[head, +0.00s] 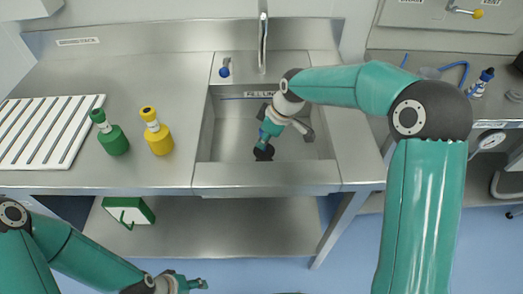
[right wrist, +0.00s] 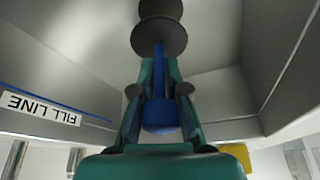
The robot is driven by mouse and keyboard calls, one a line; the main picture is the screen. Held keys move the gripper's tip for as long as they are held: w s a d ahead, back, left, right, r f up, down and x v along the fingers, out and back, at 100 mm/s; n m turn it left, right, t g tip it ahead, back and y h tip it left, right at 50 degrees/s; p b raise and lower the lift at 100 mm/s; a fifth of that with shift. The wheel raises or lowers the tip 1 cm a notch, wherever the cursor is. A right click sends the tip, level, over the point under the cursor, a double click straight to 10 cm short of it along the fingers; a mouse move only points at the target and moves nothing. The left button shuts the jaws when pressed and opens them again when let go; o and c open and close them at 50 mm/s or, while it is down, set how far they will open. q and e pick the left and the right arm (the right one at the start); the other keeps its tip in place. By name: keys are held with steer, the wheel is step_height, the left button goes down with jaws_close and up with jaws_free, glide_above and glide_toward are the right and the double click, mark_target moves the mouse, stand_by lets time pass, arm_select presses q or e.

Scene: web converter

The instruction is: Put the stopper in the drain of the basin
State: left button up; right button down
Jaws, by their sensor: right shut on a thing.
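The steel basin (head: 225,135) is set in the counter, with a fill line label on its far wall. My right gripper (head: 266,143) reaches down into the basin and is shut on the stopper. In the right wrist view my right gripper (right wrist: 158,95) grips the stopper's blue stem (right wrist: 160,115), with its dark round plug (right wrist: 158,38) beyond the fingertips. A second dark round shape lies just past the plug; I cannot tell if it is the drain or a reflection. In the head view the drain is not discernible. My left gripper (head: 190,283) is low at the bottom edge, away from the basin.
A tap (head: 262,40) stands behind the basin, beside a small blue-topped valve (head: 225,68). A green bottle (head: 112,138) and a yellow bottle (head: 157,135) stand left of it, near a white slatted rack (head: 45,130). A green-and-white box (head: 128,211) is on the lower shelf.

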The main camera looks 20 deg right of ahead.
mark_target(264, 150)
steer(key=shift+f, duration=2.4)
steer(key=c, duration=1.2)
jaws_free()
steer(key=shift+f, duration=0.1)
steer(key=v, duration=1.2)
